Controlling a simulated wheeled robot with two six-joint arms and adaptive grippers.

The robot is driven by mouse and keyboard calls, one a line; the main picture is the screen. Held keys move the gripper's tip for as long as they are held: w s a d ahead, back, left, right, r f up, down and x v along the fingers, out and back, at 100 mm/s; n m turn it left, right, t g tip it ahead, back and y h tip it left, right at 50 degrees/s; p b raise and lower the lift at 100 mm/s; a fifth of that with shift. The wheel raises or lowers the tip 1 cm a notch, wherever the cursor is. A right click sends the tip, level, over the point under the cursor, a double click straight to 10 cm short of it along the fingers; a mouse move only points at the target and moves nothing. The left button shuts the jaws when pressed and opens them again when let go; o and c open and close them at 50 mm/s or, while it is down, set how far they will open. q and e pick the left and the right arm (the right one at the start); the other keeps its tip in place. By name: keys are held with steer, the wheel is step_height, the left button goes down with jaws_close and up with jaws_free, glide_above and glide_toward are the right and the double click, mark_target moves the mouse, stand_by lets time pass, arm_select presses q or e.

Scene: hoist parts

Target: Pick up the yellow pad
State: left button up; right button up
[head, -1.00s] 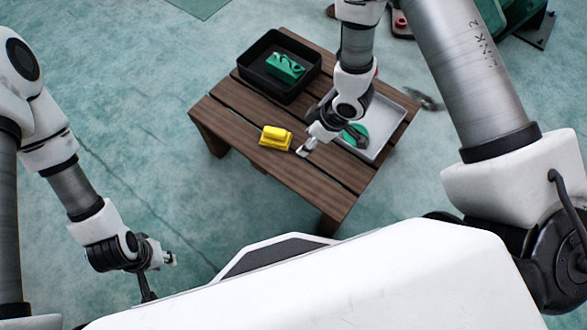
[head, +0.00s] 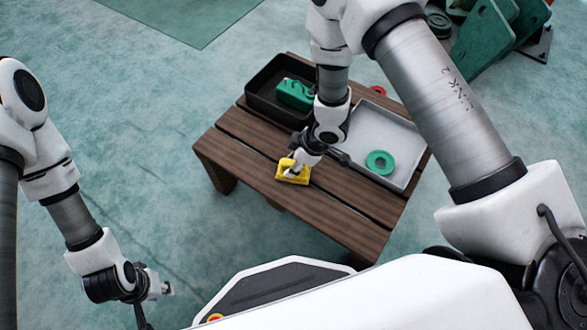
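The yellow pad (head: 283,174) lies on the brown slatted wooden table, near its left front edge. My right gripper (head: 293,171) is over the pad, with its fingertips reaching down at it. The gripper covers part of the pad, and I cannot tell whether the fingers are closed on it. My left gripper (head: 160,289) hangs off to the left, away from the table and small in view. Its finger opening cannot be made out.
The wooden table (head: 240,150) holds a black tray (head: 262,107) with a green part (head: 295,94) at the back. A grey tray (head: 385,134) with a green ring (head: 380,162) stands at the right. Green metal parts (head: 487,40) are on the floor at the back right.

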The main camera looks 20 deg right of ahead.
jaws_close()
step_height(320, 180, up, 10)
steer(key=p, duration=0.5)
